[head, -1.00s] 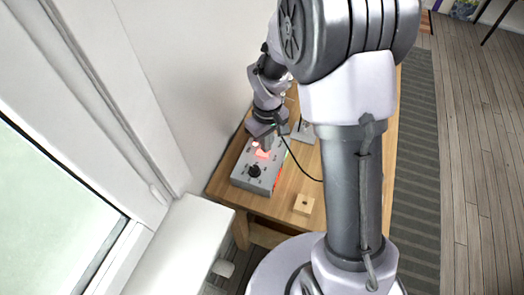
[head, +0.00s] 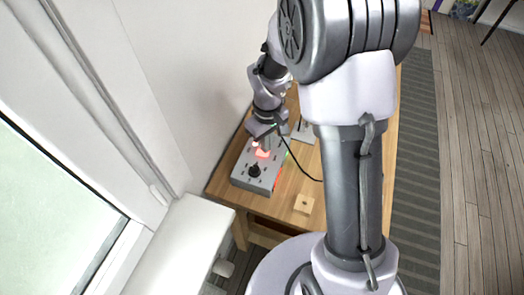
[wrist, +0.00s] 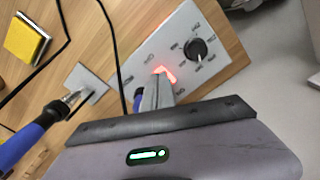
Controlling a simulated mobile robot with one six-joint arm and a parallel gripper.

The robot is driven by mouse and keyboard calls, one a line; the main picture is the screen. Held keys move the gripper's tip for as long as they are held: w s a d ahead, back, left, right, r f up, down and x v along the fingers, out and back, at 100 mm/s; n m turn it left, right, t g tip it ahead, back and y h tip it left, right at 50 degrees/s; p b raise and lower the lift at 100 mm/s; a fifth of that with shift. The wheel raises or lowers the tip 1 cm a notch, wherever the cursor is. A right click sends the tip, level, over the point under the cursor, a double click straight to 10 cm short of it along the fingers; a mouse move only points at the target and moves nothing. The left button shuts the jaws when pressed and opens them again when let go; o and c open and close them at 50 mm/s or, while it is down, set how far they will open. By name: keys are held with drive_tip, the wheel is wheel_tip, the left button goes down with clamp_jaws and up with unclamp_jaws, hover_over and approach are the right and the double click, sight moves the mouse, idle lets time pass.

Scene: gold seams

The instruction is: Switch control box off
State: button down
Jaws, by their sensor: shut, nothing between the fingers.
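The control box (head: 240,181) is a grey box on the wooden table against the wall. It has a black knob (head: 254,171) and a red glowing switch (head: 262,154). In the wrist view the box's panel (wrist: 180,24) shows the knob (wrist: 195,48) with markings around it. The red lit switch (wrist: 168,74) is there partly hidden behind my fingertips. My gripper (wrist: 157,86) is shut and empty, its tips over the panel right at the switch. I cannot tell whether they touch it. In the head view my gripper (head: 265,143) is small at the box's far part.
A blue-handled soldering iron (wrist: 30,138) and a grey plate (wrist: 90,80) lie beside the box. A yellow sponge (wrist: 22,40) and black cables are farther left. A small wooden block (head: 303,204) sits near the table's front edge. A white wall stands close at left.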

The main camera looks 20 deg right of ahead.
drive_tip(key=shift+f+b, duration=0.7)
drive_tip(key=shift+f, duration=0.2)
idle(0.4)
drive_tip(key=shift+r, duration=0.1)
wheel_tip(320, 180, up, 7)
drive_tip(key=p, duration=0.6)
drive_tip(key=s+a+r+m+t+b, duration=0.25)
drive_tip(key=s+r+m+b, duration=0.25)
drive_tip(key=s+r, duration=0.45)
drive_tip(key=s+a+r+m+t+y+b, duration=0.1)
drive_tip(key=s+r+m+t+y+b, duration=0.1)
drive_tip(key=s, duration=0.7)
wheel_tip(320, 180, up, 2)
drive_tip(key=shift+s+a+r+m+t+b, duration=0.1)
drive_tip(key=shift+s+a+m+t+b, duration=0.15)
drive_tip(key=shift+m+t+b, duration=0.65)
